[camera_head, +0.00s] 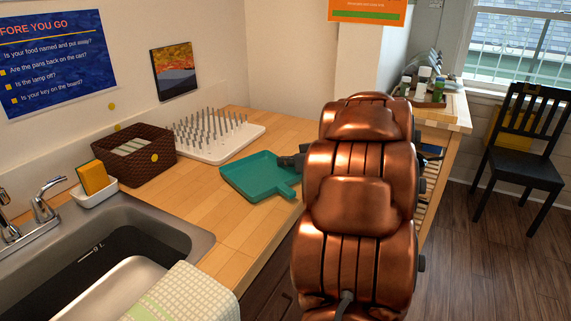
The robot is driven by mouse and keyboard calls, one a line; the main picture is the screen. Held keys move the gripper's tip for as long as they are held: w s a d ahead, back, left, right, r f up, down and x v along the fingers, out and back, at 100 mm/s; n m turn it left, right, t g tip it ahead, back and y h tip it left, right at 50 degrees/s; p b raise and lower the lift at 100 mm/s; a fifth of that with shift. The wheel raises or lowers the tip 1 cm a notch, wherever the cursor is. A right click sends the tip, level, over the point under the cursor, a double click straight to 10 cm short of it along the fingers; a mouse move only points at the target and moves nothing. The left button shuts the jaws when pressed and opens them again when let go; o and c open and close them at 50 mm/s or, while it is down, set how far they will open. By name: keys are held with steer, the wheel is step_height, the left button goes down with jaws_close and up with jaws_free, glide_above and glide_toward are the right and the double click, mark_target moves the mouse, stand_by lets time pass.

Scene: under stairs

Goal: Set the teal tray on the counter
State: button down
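The teal tray (256,176) is level at the right end of the wooden counter (200,199), with its short handle pointing toward the counter's front edge. It looks flat on or very close to the counter top; I cannot tell if it fully rests there. The dark tip of my gripper (291,161) is at the tray's right edge. The rest of my gripper is hidden behind my copper arm, so I cannot see whether its fingers hold the tray.
A white peg rack (245,137) stands behind the tray. A brown woven basket (138,163) is to its left. The sink (120,250), a sponge in a white dish (96,191) and a cloth (188,295) are nearer. A black chair (525,150) stands far right.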

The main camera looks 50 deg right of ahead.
steer(key=shift+f, duration=0.15)
steer(key=c, duration=1.8)
jaws_free()
steer(key=o, duration=0.5)
steer(key=shift+s+r, duration=0.15)
steer(key=shift+r, duration=0.05)
steer(key=p+v, duration=0.1)
steer(key=v, duration=1)
steer(key=shift+s+r, duration=0.1)
steer(key=shift+s, duration=0.25)
steer(key=shift+w, duration=0.1)
